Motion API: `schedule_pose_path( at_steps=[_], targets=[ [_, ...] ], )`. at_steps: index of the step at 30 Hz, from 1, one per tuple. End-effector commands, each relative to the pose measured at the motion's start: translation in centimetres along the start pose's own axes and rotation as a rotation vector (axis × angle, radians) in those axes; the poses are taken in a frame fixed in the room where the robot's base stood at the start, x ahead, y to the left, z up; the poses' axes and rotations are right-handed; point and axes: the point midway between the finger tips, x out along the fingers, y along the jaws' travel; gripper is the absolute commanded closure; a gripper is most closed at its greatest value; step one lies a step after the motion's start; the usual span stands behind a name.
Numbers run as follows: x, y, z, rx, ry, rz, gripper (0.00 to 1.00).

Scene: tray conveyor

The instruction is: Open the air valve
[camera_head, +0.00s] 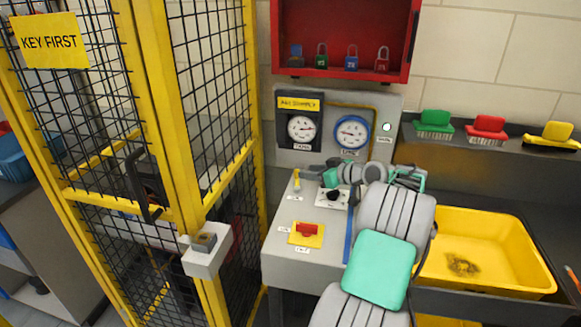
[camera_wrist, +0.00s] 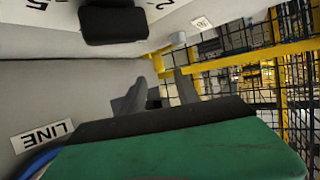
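The bench top carries a small yellow lever (camera_head: 297,180), a black knob (camera_head: 333,194) on a white plate and a red handle (camera_head: 307,230) on a yellow plate. Their labels are too small to read, so I cannot tell which is the air valve. My gripper (camera_head: 312,173) is low over the back of the bench, just right of the yellow lever, pointing left. In the wrist view my gripper (camera_wrist: 158,88) has its two grey fingers apart with nothing clearly held.
An air supply panel (camera_head: 297,103) with tank and line gauges stands directly behind my gripper. The yellow mesh fence (camera_head: 255,60) rises on the left. A yellow bin (camera_head: 505,225) is right of my arm. A red box (camera_head: 342,40) with padlocks hangs above.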

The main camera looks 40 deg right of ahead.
Motion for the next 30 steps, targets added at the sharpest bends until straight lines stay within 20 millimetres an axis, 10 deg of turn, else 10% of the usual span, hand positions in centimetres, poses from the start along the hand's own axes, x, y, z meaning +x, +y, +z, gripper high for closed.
schedule_pose_path(
  at_steps=[12,20,30],
  targets=[
    [6.6,0.1,0.0,0.004,-0.004,0.002,0.62],
    [7.0,-0.1,0.1,0.003,-0.005,0.001,0.62],
    [7.0,-0.1,0.0,0.002,-0.005,0.000,0.89]
  ],
)
